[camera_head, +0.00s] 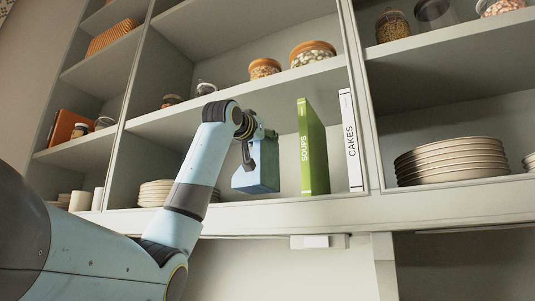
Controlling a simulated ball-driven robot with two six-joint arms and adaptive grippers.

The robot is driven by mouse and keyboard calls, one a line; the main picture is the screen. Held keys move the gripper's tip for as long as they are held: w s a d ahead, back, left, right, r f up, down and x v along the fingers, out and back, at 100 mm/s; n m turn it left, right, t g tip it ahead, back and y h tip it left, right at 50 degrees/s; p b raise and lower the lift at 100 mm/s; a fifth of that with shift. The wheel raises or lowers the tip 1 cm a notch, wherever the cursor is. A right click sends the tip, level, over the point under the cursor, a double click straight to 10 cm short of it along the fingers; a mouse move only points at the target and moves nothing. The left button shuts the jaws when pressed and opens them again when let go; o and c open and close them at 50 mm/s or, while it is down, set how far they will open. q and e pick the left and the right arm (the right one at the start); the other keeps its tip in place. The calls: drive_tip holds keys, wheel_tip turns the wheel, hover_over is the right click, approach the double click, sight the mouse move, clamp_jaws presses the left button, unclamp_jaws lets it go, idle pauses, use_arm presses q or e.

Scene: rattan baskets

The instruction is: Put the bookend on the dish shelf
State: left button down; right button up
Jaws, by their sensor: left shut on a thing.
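A light blue block-like bookend (257,180) is at the lower middle compartment of the shelf unit, left of a green book. My left gripper (248,160) is shut on it from the upper left, with the arm reaching up from the lower left. The gripper hides part of the bookend. I cannot tell whether its underside touches the shelf board (285,205). Plates (155,192) are stacked on this board to the left, partly behind my arm. Another plate stack (452,162) stands in the right compartment. My right gripper is not in view.
The green SOUPS book (313,148) stands close right of the bookend, and the white CAKES book (350,140) stands against the right divider. Jars (312,54) stand on the shelf above. Cups (81,200) are at the lower left. A small gap lies between the books.

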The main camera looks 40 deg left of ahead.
use_arm(q)
drive_tip(key=f, duration=0.4)
drive_tip(key=shift+w+f+p, duration=0.15)
drive_tip(key=shift+w+p, duration=0.05)
drive_tip(key=shift+p, duration=0.15)
drive_tip(key=c, duration=1.5)
unclamp_jaws()
drive_tip(key=shift+f, duration=0.15)
drive_tip(key=shift+c, duration=0.2)
drive_tip(key=o, duration=0.4)
drive_tip(key=shift+o, duration=0.2)
